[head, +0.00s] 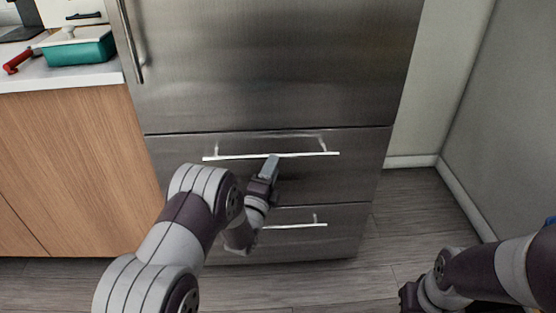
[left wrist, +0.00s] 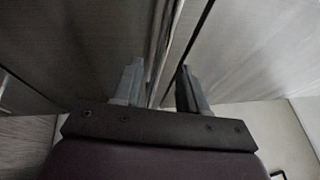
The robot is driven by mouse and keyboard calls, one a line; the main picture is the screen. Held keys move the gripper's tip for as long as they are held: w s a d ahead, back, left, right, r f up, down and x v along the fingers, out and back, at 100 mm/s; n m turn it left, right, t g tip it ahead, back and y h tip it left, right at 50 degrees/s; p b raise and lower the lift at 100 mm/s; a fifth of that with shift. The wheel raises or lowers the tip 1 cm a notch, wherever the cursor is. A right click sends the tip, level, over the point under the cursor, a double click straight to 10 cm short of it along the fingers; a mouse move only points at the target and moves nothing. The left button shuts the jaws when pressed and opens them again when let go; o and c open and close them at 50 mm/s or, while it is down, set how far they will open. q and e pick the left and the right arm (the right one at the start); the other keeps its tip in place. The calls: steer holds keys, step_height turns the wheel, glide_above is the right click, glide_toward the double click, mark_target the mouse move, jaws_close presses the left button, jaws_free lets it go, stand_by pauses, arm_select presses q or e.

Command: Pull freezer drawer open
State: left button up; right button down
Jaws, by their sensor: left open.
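The steel fridge has an upper drawer (head: 350,178) and a lower drawer (head: 340,242) under its big door; both look flush and shut. The upper drawer has a long bright bar handle (head: 315,154). My left gripper (head: 272,162) is at the middle of this handle, its fingertips overlapping the bar in the head view. In the left wrist view my left gripper (left wrist: 158,86) is open, with a pale strip, apparently the handle, running between its fingers. Contact cannot be told. The lower drawer's handle (head: 300,225) is partly hidden by my left arm. My right gripper (head: 408,296) is at the bottom right, its fingers unclear.
Wooden cabinets (head: 75,160) with a white counter stand left of the fridge. A teal dish (head: 80,47) sits on the counter. A grey wall (head: 510,110) is on the right. The wood floor (head: 420,215) between fridge and wall is clear.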

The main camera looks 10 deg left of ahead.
mark_target(268, 129)
arm_select(q)
steer(key=b+x, duration=0.1)
steer(key=x, duration=0.4)
steer(key=shift+w, duration=0.1)
jaws_close()
